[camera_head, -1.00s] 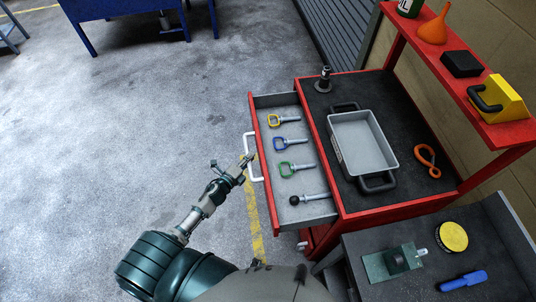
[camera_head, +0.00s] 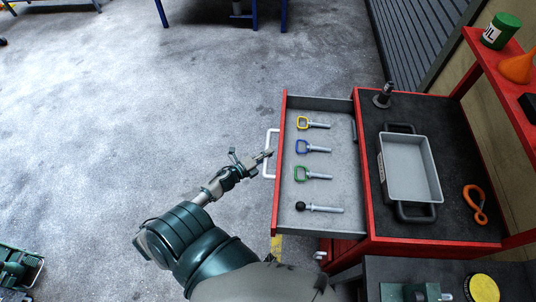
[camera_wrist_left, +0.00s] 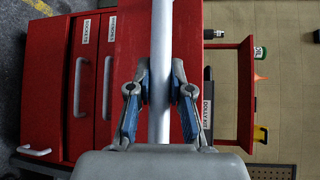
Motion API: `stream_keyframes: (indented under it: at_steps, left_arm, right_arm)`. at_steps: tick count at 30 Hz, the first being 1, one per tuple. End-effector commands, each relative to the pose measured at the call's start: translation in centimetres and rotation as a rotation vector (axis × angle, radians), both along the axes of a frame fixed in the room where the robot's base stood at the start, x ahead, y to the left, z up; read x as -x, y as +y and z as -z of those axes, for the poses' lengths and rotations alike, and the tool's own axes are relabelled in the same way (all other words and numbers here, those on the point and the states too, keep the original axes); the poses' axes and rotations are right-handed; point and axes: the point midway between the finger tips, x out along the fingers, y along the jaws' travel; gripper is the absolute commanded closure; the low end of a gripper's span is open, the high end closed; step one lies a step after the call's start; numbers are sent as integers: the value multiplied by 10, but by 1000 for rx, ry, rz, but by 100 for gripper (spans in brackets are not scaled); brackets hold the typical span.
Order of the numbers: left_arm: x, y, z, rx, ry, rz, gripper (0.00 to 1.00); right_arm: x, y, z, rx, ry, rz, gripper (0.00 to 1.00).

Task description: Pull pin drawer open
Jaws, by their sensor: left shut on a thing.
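The pin drawer (camera_head: 325,222) of the red trolley stands pulled out, with its grey inside showing in the head view. My left gripper (camera_head: 265,156) is shut on the handle. In the left wrist view my left gripper (camera_wrist_left: 160,100) has its two fingers on either side of the pale handle bar (camera_wrist_left: 161,60). My right gripper is not in view.
On the trolley top are a grey tray (camera_head: 412,168), an orange hook (camera_head: 475,203) and a dark upright part (camera_head: 383,95). A lower bench (camera_head: 380,270) stands at the front right. Other labelled red drawers (camera_wrist_left: 80,90) show in the left wrist view.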

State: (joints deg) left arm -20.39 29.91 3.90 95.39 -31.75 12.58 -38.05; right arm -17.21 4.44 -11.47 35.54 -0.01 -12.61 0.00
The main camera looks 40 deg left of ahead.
Motion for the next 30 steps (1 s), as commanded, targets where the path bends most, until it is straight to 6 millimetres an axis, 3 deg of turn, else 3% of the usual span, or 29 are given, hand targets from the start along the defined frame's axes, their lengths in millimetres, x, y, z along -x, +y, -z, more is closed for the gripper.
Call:
stream_keyframes:
  at_steps: [1,2,4,13,17,30]
  left_arm:
    - [-2,3,-2,-2,-3,-5,100]
    - [-2,3,-2,-2,-3,-5,73]
    - [-1,2,-2,-2,-3,-4,56]
    - [0,1,-1,-1,-1,-2,55]
    - [10,2,-1,0,1,-1,55]
    - [97,20,-12,1,2,-3,55]
  right_arm:
    - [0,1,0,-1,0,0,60]
    - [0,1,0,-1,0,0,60]
    - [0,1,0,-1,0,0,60]
    - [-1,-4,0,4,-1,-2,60]
    - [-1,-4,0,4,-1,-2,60]
    - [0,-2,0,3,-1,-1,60]
